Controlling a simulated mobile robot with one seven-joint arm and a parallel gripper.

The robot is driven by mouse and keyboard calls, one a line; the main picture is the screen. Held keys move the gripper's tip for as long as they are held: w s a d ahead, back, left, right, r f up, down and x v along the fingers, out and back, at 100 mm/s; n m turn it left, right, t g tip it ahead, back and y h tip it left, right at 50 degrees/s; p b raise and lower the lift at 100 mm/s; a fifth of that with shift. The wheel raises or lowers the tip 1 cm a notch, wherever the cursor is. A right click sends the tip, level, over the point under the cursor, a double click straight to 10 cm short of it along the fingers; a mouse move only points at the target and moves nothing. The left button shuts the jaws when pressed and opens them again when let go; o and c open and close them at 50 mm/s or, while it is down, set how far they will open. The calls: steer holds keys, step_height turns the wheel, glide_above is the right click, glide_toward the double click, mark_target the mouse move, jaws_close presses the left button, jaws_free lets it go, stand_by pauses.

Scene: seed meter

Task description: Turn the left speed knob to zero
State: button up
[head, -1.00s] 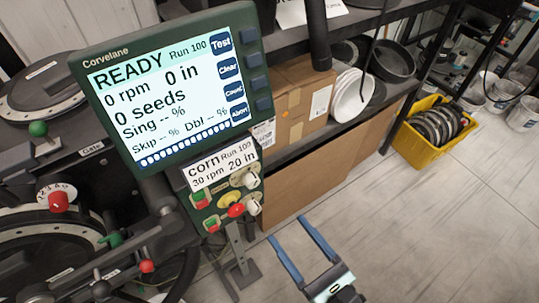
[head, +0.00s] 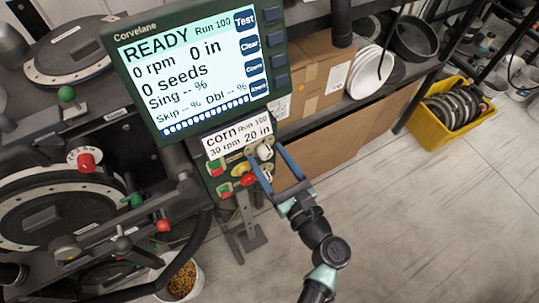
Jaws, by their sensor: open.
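The control panel (head: 232,182) hangs below the screen, with a white label reading corn, 30 rpm, 20 in. A pale knob (head: 264,151) sits at its upper right. A yellowish knob (head: 240,168) and a red knob (head: 248,179) lie to its left and below. Which one is the left speed knob, I cannot tell. My gripper (head: 265,153) is open, its blue fingers reaching up to the panel. In the picture its tips lie on either side of the upper right pale knob; contact cannot be told. The left finger partly covers the panel's lower right.
The screen (head: 200,75) above reads READY, 0 rpm. Red-and-green switches (head: 219,180) sit at the panel's left. Seed meter discs and small knobs fill the left side. A shelf with boxes (head: 310,80) stands behind. The floor at right is clear up to a yellow crate (head: 456,132).

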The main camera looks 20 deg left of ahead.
jaws_close()
stand_by(0.4)
steer(key=shift+n, duration=0.3)
